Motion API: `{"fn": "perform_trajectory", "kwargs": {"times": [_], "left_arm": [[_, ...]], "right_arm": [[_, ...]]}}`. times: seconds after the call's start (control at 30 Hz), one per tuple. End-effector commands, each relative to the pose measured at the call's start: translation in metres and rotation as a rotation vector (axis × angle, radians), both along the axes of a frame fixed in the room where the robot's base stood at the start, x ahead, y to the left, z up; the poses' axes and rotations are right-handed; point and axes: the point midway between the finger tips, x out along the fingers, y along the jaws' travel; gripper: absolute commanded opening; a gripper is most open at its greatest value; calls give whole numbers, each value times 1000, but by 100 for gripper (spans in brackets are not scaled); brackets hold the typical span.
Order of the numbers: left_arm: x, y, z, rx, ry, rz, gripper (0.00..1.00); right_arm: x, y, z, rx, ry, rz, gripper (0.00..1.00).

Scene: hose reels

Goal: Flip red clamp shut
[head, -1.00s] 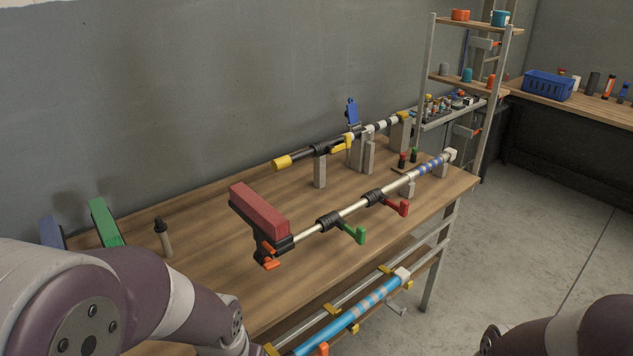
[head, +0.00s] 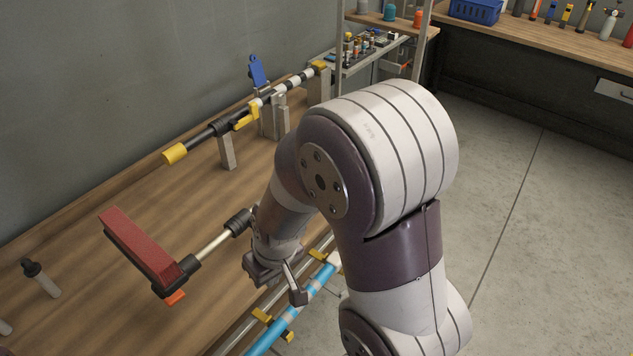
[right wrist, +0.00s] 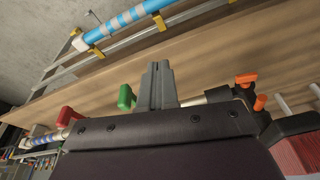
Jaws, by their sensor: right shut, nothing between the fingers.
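The pole (head: 213,246) lies over the wooden bench, with one black collar (head: 238,221) showing; my right arm hides the part beyond it in the head view. In the right wrist view a small red lever (right wrist: 66,116) sits at the left on the pole, partly cut off by my gripper's body. A green lever (right wrist: 126,97) stands between it and my fingers. My right gripper (right wrist: 158,70) is shut and empty, to the right of the green lever and apart from the red one. My left gripper is out of view.
A red block head (head: 140,245) with an orange tab (head: 175,298) is at the pole's near end; orange levers (right wrist: 246,78) show in the wrist view. A yellow-ended black pole (head: 200,137) rests on supports behind. A blue pole (head: 290,310) lies below the bench edge.

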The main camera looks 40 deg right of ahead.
Motion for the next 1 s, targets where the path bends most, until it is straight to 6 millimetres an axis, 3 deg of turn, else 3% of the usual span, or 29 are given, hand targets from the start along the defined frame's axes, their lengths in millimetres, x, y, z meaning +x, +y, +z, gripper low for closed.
{"fn": "perform_trajectory", "kwargs": {"times": [0.03,0.13,0.23,0.3,0.37,0.73,1.0], "left_arm": [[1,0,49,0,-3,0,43],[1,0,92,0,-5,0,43],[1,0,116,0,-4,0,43],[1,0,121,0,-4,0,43],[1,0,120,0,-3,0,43],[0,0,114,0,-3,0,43],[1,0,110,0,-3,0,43]], "right_arm": [[27,-14,37,-13,-72,-3,0],[75,-64,56,-146,-220,-9,0],[91,-118,60,-326,-267,-25,0],[91,-142,58,-412,-264,-30,0],[90,-151,54,-449,-260,-32,0],[93,-154,45,-455,-258,-27,0],[115,-173,4,-455,-257,-27,0]]}}
